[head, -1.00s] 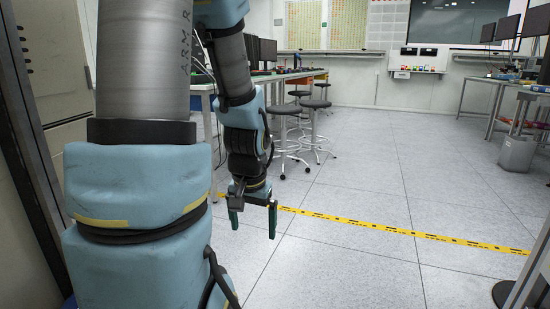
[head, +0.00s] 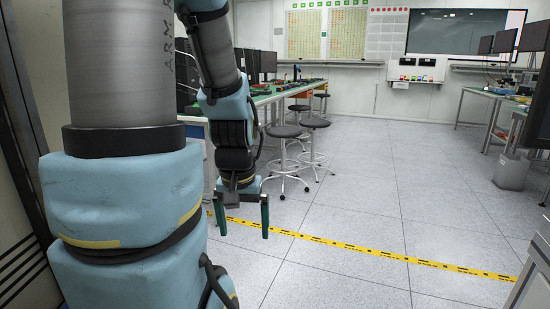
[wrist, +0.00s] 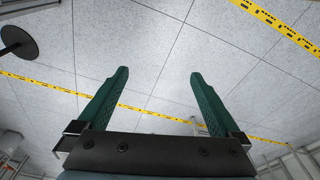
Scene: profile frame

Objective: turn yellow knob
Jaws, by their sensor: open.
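My gripper (head: 243,234) hangs over the floor in the left half of the head view, its two green fingers apart with nothing between them. A white control panel (head: 417,69) with small coloured parts is on the far back wall, well away from my gripper. The parts are too small to tell a yellow knob among them. No yellow knob is clearly visible in either view.
Yellow-black tape (head: 380,252) crosses the floor ahead. A long workbench (head: 275,91) with monitors and stools (head: 285,132) stands at left. Desks (head: 495,93) with monitors and a grey bin (head: 512,171) stand at right. The floor between is clear.

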